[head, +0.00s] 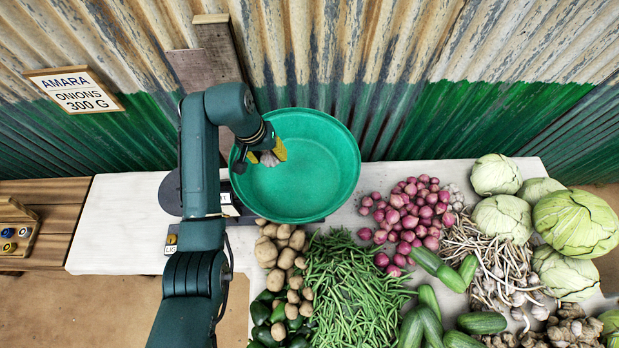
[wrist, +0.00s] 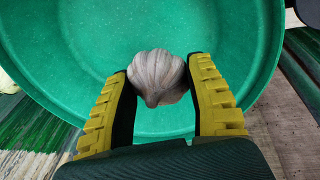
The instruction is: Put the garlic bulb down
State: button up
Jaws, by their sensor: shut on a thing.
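A pale garlic bulb (wrist: 157,76) is held between the two yellow ridged fingers of my gripper (wrist: 162,85) in the wrist view. In the head view my gripper (head: 268,156) is over the left part of a round green basin (head: 330,195), and the garlic bulb (head: 268,160) shows small between the fingers. The basin also fills most of the wrist view (wrist: 235,30) behind the bulb. Its visible inside is bare. I cannot tell how high the bulb is above the basin floor.
The basin sits on a scale, partly hidden by my arm, on a pale table (head: 120,215). Red onions (head: 410,215), green beans (head: 350,285), potatoes (head: 280,245), cucumbers (head: 430,310) and cabbages (head: 575,220) crowd the front and right. A sign (head: 75,90) reads "AMARA ONIONS 300 G". The table's left part is clear.

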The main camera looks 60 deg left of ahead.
aim_at(278, 178)
jog(key=shift+w+d+f, duration=0.1)
jog(key=shift+w+f, duration=0.05)
jog(key=shift+f, duration=0.5)
jog(key=shift+w+d+f, duration=0.1)
jog(key=shift+f, duration=0.5)
notch_tip(278, 178, down, 9)
jog(key=shift+f, duration=0.1)
jog(key=o, duration=1.1)
jog(key=shift+o, duration=0.2)
jog(key=shift+r, duration=0.2)
jog(key=r, duration=0.4)
jog(key=s+r, duration=0.1)
jog(key=r, duration=0.2)
jog(key=s+r, duration=0.1)
jog(key=r, duration=0.3)
jog(key=shift+s+r, duration=0.2)
jog(key=shift+r, duration=0.1)
